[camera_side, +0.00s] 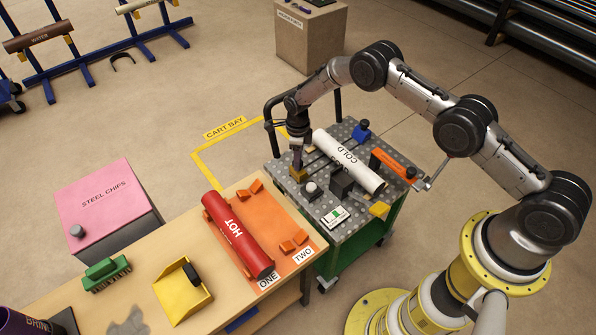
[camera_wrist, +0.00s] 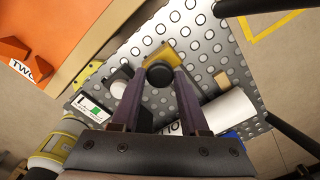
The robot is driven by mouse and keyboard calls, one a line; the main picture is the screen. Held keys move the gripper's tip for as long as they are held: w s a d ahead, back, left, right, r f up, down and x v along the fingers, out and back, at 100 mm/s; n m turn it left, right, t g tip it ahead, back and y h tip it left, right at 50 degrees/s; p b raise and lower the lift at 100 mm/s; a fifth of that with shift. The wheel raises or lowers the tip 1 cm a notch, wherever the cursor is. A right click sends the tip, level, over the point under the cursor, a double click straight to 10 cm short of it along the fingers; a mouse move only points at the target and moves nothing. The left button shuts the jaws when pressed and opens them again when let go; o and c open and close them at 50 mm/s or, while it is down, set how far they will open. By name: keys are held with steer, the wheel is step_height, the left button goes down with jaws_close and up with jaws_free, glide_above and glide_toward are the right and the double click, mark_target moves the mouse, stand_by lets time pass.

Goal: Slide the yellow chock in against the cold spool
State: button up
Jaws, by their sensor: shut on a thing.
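The cold spool (camera_side: 348,163) is a white cylinder marked COLD, lying across the perforated metal top of the cart; part of it shows in the wrist view (camera_wrist: 235,115). The yellow chock (camera_side: 298,175) sits on the cart top to the left of the spool, with a visible gap between them. In the wrist view the chock (camera_wrist: 160,55) has a black knob (camera_wrist: 160,75) on it. My gripper (camera_wrist: 163,78) is shut on this knob, fingers either side. In the side view my gripper (camera_side: 297,162) is right above the chock. A second yellow piece (camera_side: 379,208) lies at the spool's near end.
A dark block (camera_side: 341,183), a white-topped knob (camera_side: 311,190) and a card with green (camera_side: 334,216) stand near the spool. An orange tool (camera_side: 395,165) and blue item (camera_side: 361,130) are beyond it. A tan block (camera_wrist: 222,105) lies by the spool. The bench holds a red HOT spool (camera_side: 237,235).

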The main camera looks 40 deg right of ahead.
steer(key=shift+d, duration=2.8)
steer(key=shift+d+r, duration=0.1)
steer(key=shift+d, duration=2.45)
steer(key=o, duration=0.8)
steer(key=shift+a, duration=0.1)
steer(key=shift+r, duration=3.45)
